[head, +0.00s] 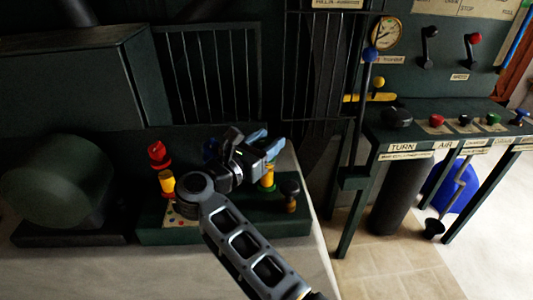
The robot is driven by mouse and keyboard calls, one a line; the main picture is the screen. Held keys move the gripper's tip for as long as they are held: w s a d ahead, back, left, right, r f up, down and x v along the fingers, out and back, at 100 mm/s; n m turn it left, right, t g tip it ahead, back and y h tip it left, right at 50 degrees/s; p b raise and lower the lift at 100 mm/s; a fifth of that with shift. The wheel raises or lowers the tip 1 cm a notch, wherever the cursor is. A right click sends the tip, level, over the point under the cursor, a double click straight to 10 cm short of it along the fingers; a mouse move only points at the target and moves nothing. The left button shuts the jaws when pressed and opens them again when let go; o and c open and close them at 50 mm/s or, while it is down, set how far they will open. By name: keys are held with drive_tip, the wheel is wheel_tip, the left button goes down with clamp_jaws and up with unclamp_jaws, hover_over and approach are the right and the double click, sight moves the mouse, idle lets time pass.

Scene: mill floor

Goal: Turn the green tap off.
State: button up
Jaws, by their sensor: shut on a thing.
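My gripper (266,143), with light blue fingers, is at the middle of the picture, over the right part of a dark green bench block (230,228). It is shut at the top of a short brass tap (268,176) that shows just below the fingers. A little green shows low on this tap, so I take it for the green tap. Its handle is hidden by the fingers, so I cannot tell which way it is turned.
A red-topped tap (157,153) and a brass-yellow one (167,181) stand left of my arm. A black knob (290,187) stands close to the right of my gripper. A control bench (450,134) with coloured knobs is farther right.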

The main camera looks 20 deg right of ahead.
drive_tip(key=shift+m+g+b, duration=0.3)
drive_tip(key=shift+g+b, duration=0.1)
drive_tip(key=shift+g, duration=0.1)
drive_tip(key=o, duration=0.9)
drive_tip(key=shift+b+v, duration=0.7)
drive_tip(key=shift+v, duration=3.2)
drive_tip(key=shift+a+f, duration=0.1)
drive_tip(key=shift+f, duration=0.05)
